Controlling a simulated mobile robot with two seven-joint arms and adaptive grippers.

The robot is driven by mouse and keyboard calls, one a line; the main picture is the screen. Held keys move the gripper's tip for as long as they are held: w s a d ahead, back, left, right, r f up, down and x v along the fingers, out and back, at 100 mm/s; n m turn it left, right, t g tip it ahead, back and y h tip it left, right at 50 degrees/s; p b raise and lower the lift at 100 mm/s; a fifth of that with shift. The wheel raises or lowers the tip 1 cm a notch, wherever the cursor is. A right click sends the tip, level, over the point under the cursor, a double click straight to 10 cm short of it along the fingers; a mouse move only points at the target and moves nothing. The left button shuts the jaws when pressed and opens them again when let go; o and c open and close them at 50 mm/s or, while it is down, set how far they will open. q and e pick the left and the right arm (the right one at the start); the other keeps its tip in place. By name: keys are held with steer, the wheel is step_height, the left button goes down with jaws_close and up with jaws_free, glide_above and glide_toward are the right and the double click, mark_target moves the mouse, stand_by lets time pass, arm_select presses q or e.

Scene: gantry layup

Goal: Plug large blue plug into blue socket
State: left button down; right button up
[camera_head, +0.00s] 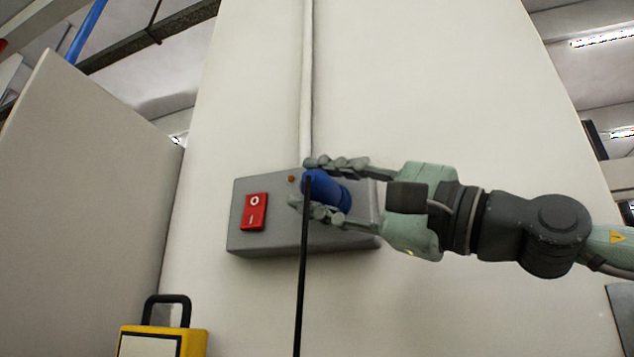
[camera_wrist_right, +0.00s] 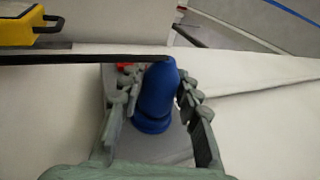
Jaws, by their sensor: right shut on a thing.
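The large blue plug (camera_head: 328,190) is between the fingers of my right gripper (camera_head: 325,188), in front of the grey wall box (camera_head: 270,215). A black cable hangs down from the plug. In the right wrist view the plug (camera_wrist_right: 156,97) stands between the two fingers of my right gripper (camera_wrist_right: 158,95), which is shut on it. My left gripper is not in view.
The box has a red rocker switch (camera_head: 254,212) and a small orange lamp on it. A white conduit (camera_head: 306,80) runs up the wall above. A yellow case (camera_head: 190,340) with a black handle stands at lower left. A pale panel (camera_head: 80,190) stands at left.

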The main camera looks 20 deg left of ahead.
steer(key=shift+w, duration=0.4)
steer(key=o, duration=1.3)
steer(key=shift+c, duration=0.2)
steer(key=shift+d, duration=0.1)
steer(key=v, duration=1.2)
steer(key=shift+f, duration=0.1)
